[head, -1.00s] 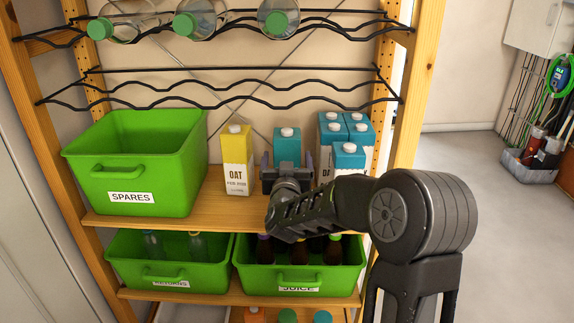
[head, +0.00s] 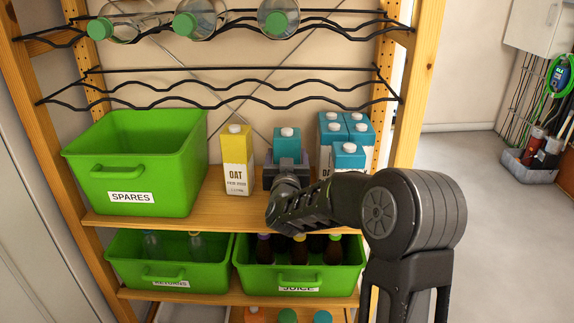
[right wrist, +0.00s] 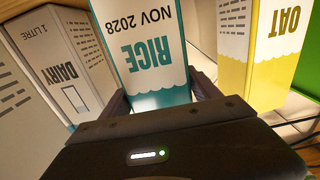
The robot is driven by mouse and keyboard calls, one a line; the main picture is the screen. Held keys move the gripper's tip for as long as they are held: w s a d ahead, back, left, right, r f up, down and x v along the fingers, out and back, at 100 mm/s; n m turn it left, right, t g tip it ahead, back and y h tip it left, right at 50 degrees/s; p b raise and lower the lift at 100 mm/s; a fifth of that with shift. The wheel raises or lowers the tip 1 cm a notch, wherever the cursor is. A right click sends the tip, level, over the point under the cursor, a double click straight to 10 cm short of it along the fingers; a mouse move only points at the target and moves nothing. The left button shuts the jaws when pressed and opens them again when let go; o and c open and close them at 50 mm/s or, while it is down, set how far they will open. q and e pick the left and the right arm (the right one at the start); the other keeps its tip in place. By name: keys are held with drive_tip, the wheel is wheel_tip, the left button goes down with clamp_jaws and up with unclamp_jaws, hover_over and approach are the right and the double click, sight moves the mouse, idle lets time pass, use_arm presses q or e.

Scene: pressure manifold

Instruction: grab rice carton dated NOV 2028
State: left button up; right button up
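The rice carton (head: 287,144) is teal and white with a white cap, standing upright on the middle shelf. In the right wrist view its face (right wrist: 150,45) reads RICE and NOV 2028, upside down. My right gripper (head: 287,168) reaches in from the front, with one finger on each side of this carton. Its fingers (right wrist: 160,97) look closed against the carton's sides in the right wrist view. The carton's lower part is hidden behind the gripper. My left gripper is not in view.
A yellow OAT carton (head: 237,160) stands to the left, and several teal cartons (head: 347,156) stand close on the right, one marked DAIRY (right wrist: 58,60). A green SPARES bin (head: 135,170) is farther left. A wire rack (head: 240,95) hangs above.

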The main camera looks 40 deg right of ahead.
clamp_jaws()
drive_tip(key=shift+r, duration=0.2)
idle(0.6)
